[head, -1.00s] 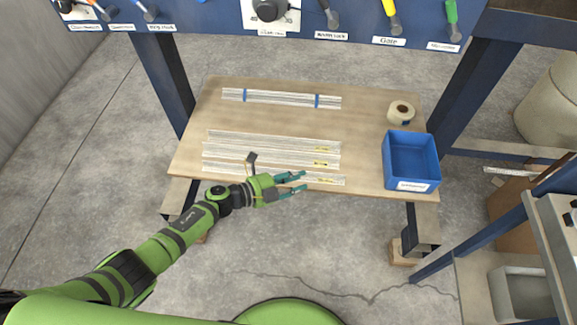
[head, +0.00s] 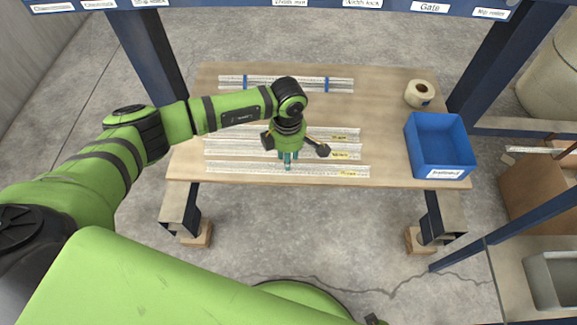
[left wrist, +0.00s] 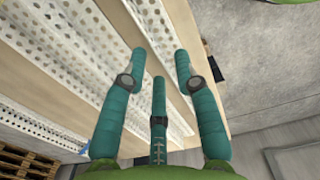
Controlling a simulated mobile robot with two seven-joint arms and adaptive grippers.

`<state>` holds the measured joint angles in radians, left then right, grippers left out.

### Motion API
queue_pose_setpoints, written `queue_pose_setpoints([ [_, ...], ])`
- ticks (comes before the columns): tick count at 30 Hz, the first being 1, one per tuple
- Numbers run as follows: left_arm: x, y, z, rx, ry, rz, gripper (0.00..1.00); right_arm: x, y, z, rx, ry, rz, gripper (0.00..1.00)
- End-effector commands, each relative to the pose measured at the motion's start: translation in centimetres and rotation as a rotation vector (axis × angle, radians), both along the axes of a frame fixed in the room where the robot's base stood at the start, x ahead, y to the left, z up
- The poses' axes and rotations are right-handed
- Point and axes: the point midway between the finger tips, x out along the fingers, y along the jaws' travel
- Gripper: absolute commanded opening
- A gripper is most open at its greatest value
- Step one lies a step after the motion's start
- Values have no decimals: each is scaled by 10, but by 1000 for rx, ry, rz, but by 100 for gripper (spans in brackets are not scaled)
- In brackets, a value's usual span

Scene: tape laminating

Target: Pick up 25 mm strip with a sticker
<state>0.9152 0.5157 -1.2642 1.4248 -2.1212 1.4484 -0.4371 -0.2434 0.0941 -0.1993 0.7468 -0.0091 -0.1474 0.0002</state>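The sticker print is too small to read, so I cannot tell which is 25 mm. My left gripper (head: 287,165) points down over the front and middle strips, hiding part of them. In the left wrist view its teal fingers (left wrist: 160,62) are spread with nothing held between them. A perforated strip (left wrist: 172,22) shows beyond the fingertips. My right gripper is out of view.
A strip bundle with blue bands (head: 285,82) lies at the back of the wooden table (head: 385,120). A tape roll (head: 420,94) and a blue bin (head: 440,145) stand at the right. A labelled blue rail (head: 240,5) crosses above.

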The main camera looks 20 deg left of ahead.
Motion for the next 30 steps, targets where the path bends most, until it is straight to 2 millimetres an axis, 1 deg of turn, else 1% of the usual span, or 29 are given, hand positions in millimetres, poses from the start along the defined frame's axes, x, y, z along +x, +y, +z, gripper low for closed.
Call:
queue_pose_setpoints([
  [1, -2, 0, -9, 1, 3, 1, 30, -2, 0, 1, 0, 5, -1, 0],
  [3, -1, 0, -18, -1, 2, 2, 30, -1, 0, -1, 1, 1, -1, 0],
  [6, -1, 0, -26, -1, 2, 2, 30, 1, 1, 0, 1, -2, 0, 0],
  [13, -1, 0, -27, -2, 0, 1, 30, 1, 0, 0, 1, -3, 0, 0],
  [14, -1, 0, -27, -2, 0, 2, 26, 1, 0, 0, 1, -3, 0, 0],
  [15, -1, 0, -27, -2, 0, 2, 10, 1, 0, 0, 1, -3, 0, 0],
  [16, -1, 0, -27, -2, 0, 2, 0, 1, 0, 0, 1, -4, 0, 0],
  [30, 0, 0, -25, -2, -1, 2, 0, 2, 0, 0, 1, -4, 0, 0],
])
